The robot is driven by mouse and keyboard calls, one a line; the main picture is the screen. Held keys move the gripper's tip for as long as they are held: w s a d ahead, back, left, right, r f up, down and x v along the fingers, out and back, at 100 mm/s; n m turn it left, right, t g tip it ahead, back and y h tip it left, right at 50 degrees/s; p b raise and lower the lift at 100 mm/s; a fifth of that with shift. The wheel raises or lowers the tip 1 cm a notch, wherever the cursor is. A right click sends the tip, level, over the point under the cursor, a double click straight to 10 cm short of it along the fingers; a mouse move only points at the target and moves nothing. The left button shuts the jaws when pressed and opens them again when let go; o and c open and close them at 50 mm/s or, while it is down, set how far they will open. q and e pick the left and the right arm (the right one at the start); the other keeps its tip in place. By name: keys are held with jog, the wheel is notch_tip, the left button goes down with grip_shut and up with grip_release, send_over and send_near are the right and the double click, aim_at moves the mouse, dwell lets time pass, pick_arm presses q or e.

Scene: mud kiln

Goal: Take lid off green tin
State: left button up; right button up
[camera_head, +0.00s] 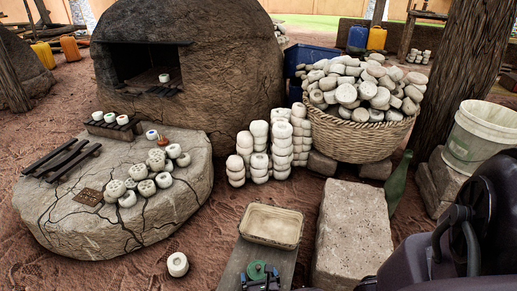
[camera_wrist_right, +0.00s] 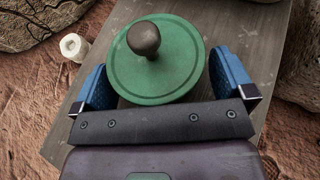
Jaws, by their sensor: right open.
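The green lid (camera_wrist_right: 180,75) is round, with a dark ball knob (camera_wrist_right: 144,38) on top. It sits above a grey plank (camera_wrist_right: 240,22), and the tin body under it is hidden. In the head view the green lid (camera_head: 257,268) shows at the bottom edge, partly cut off. My right gripper (camera_wrist_right: 162,66) is open, with one blue finger on each side of the lid. I cannot tell whether the fingers touch the rim. In the head view my right gripper (camera_head: 260,280) shows only as small blue finger parts. My left gripper is not in view.
A tan rectangular basin (camera_head: 271,225) stands behind the lid on the plank. A stone block (camera_head: 350,235) and a green bottle (camera_head: 399,183) are to the right. Stacked white pieces (camera_head: 282,145) and a full wicker basket (camera_head: 360,140) stand behind. A stone slab (camera_head: 70,225) lies left.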

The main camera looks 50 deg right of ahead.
aim_at(258, 273)
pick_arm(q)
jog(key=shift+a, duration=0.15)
pick_arm(e)
jog(key=shift+c, duration=0.3)
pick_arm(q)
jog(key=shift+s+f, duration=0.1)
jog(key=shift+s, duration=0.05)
pick_arm(e)
jog(key=c, duration=0.8)
jog(key=shift+o, duration=0.2)
jog(key=shift+r, duration=0.1)
